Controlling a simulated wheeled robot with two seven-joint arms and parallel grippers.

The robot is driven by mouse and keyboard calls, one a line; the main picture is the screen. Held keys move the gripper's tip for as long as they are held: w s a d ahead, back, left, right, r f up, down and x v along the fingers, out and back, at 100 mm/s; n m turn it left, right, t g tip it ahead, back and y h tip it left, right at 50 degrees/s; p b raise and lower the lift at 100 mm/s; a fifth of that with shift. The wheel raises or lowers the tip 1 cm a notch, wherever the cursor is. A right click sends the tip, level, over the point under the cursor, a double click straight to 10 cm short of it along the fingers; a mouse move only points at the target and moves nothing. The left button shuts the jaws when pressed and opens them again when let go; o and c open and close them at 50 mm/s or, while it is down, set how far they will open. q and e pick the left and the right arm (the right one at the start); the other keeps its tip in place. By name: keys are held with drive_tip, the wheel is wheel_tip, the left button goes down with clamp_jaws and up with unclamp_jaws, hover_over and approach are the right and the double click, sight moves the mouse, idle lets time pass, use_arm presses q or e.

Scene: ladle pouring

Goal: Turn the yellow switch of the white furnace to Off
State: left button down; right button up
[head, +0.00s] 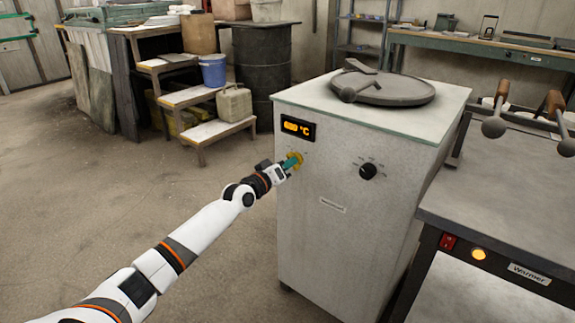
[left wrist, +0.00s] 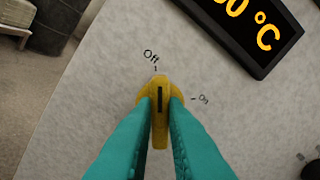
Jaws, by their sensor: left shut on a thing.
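The white furnace (head: 335,200) stands in the middle of the head view. Its yellow switch (head: 297,158) is on the front face, below the lit display (head: 298,128). My left gripper (head: 288,164) reaches it from the left, with teal fingers. In the left wrist view the fingers (left wrist: 160,120) are shut on the switch (left wrist: 159,84), one on each side of its raised grip. The black line on the grip points up, about at the Off mark (left wrist: 151,57). The On mark (left wrist: 203,99) is to the right. My right gripper is not in view.
A black knob (head: 368,171) sits right of the switch on the furnace front. A round grey lid (head: 383,88) lies on the furnace top. A warmer table (head: 510,190) with ladles stands at the right. The floor at the left is clear.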

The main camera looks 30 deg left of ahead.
use_arm(q)
drive_tip(key=shift+n, duration=0.6)
drive_tip(key=c, duration=1.5)
unclamp_jaws()
drive_tip(key=shift+o, duration=0.2)
drive_tip(key=shift+s, duration=0.1)
drive_tip(key=s+p, duration=0.3)
drive_tip(key=s, duration=0.8)
drive_tip(key=shift+s+a, duration=0.4)
drive_tip(key=shift+a, duration=0.05)
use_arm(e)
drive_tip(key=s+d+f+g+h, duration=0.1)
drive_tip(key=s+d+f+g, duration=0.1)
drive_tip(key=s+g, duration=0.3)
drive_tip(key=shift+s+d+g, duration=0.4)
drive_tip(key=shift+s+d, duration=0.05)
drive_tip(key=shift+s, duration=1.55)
